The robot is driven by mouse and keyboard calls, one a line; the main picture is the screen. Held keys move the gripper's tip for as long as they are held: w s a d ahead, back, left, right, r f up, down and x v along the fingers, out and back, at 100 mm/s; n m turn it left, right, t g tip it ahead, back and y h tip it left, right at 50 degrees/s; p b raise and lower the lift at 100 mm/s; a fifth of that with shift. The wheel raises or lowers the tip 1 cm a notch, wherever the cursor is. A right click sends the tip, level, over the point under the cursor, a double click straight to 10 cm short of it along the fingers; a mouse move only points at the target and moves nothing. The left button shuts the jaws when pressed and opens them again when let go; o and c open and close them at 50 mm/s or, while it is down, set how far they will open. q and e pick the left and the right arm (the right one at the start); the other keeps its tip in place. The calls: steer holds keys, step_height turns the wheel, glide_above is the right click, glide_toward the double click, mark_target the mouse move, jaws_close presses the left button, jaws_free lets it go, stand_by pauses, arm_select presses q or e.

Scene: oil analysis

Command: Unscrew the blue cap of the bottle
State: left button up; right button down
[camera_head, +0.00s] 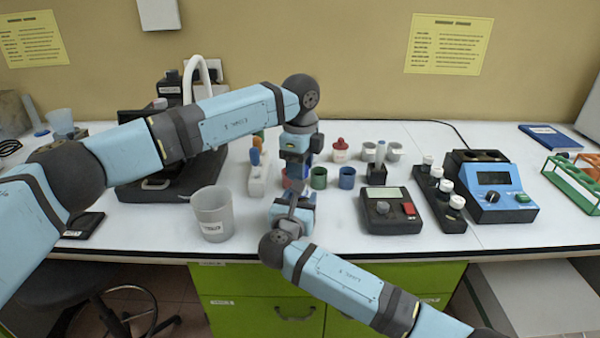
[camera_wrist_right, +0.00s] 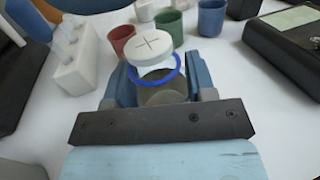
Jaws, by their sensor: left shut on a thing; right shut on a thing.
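The bottle (camera_wrist_right: 165,97) is a grey, clear-walled vessel between my right gripper's blue fingers in the right wrist view. A blue ring (camera_wrist_right: 176,82) is around its top. Above the ring is a slightly tilted white disc (camera_wrist_right: 150,46) with a cross on it; I cannot tell whether it touches the ring. My right gripper (camera_wrist_right: 160,90) is shut on the bottle; it also shows in the head view (camera_head: 293,208). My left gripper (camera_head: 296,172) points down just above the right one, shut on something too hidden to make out. It is not recognisable in the right wrist view.
Behind stand a red cup (camera_wrist_right: 122,39), a green cup (camera_head: 319,178) and a blue cup (camera_head: 347,178). A grey beaker (camera_head: 211,212) and a white pipette rack (camera_head: 259,180) stand to the left. A small scale (camera_head: 391,211) is to the right. The table's front edge is close.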

arm_select(q)
step_height(320, 180, up, 2)
steer(key=shift+r, duration=0.1)
arm_select(e)
steer(key=shift+c, duration=1.9)
jaws_free()
steer(key=shift+s, duration=0.1)
